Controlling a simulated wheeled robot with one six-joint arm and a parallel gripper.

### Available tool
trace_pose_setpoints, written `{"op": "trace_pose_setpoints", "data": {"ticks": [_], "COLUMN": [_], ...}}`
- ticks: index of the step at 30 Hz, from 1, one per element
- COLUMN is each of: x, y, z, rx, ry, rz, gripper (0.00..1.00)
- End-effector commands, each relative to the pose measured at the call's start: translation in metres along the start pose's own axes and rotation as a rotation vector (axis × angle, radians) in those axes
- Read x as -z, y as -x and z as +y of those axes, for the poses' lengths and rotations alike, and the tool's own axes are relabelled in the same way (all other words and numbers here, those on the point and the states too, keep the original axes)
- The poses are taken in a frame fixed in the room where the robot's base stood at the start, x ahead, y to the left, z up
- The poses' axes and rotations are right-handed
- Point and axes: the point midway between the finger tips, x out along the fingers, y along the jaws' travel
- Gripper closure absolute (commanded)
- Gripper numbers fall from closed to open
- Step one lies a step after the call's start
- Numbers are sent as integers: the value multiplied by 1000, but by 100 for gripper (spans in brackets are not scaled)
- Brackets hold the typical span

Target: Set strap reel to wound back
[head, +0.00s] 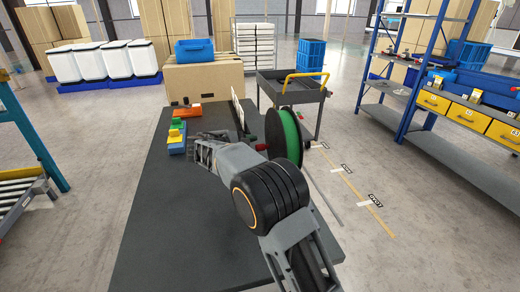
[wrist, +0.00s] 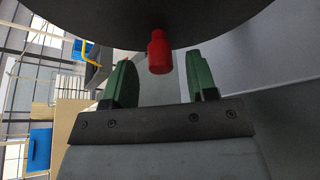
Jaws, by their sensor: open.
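The strap reel (head: 288,137) stands on edge at the right side of the dark table, with black flanges and green strap between them. A red crank knob (head: 262,147) sticks out from its left face. In the wrist view the reel's dark flange (wrist: 150,12) fills the top, and the red knob (wrist: 159,50) points down from it. My gripper (wrist: 162,80) is open, and the knob appears between its green fingers, with gaps on both sides. I cannot tell how deep the knob sits between them. In the head view the fingertips are not clear.
The dark table (head: 165,225) has free room at front left. Coloured blocks (head: 177,138) and an upright panel (head: 238,112) are farther back. A cardboard box (head: 203,82) stands behind, a grey cart (head: 293,90) behind the reel, and blue shelving (head: 408,85) at right.

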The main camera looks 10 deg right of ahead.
Motion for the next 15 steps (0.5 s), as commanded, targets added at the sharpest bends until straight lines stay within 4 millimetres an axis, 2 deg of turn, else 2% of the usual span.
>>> {"op": "trace_pose_setpoints", "data": {"ticks": [6, 15], "x": [0, 0], "y": [-23, -31], "z": [0, 0], "rx": [1, 0], "ry": [0, 0], "rz": [1, 1], "gripper": [47, 47]}}
